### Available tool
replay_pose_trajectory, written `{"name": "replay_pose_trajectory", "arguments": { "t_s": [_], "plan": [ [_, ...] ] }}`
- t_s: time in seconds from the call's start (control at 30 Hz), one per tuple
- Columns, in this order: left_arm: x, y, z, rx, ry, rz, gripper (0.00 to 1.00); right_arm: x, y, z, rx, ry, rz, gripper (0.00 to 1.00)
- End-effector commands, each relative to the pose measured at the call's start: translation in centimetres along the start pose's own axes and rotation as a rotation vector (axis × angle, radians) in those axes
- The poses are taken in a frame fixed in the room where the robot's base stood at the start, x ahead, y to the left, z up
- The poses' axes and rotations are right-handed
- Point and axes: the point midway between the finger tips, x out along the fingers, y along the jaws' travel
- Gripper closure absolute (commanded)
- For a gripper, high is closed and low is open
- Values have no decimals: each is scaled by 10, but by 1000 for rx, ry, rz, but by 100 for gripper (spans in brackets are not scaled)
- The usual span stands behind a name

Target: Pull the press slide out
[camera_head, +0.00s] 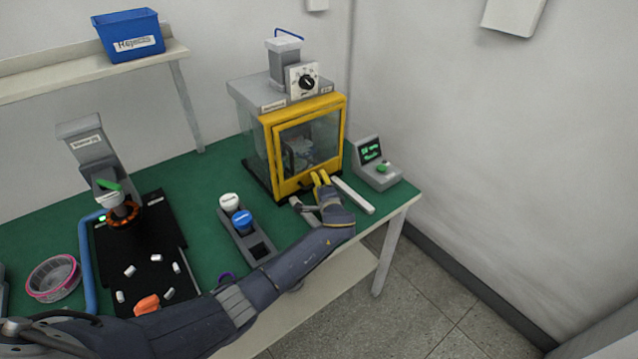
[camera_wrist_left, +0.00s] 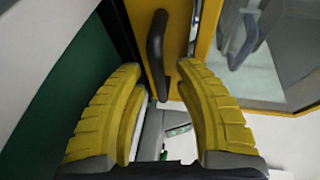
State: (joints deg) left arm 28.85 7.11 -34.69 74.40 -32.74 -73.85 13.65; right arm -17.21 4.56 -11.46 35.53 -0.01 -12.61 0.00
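The press (camera_head: 272,100) stands at the back right of the green table, a grey body with a yellow-framed glass door (camera_head: 308,147) that looks closed. Grey parts show dimly behind the glass; I cannot make out the slide itself. The door's black handle (camera_wrist_left: 156,55) shows in the left wrist view. My left gripper (camera_head: 320,178) is at the front of the door; in the left wrist view (camera_wrist_left: 158,72) its yellow fingers are apart, with the handle between and just beyond the tips. Nothing is held. My right gripper is not in view.
A grey holder (camera_head: 248,240) with white and blue caps stands left. A black tray (camera_head: 140,250) and pink-rimmed dish (camera_head: 53,278) are further left.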

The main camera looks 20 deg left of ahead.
Motion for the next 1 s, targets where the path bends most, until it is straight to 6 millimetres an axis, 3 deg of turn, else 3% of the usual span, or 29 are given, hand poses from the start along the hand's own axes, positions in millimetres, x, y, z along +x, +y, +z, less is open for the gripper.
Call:
{"name": "replay_pose_trajectory", "arguments": {
  "t_s": [0.1, 0.43, 0.83, 1.0],
  "plan": [
    [0, 0, 0, 0, 0, 0, 64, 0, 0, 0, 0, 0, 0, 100],
    [0, 0, 0, 0, 0, 0, 100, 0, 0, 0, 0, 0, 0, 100],
    [-1, 0, 0, -1, 0, 0, 100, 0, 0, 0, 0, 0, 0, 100],
    [-10, 3, -4, -4, 0, 3, 100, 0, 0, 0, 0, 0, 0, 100]
  ]
}}
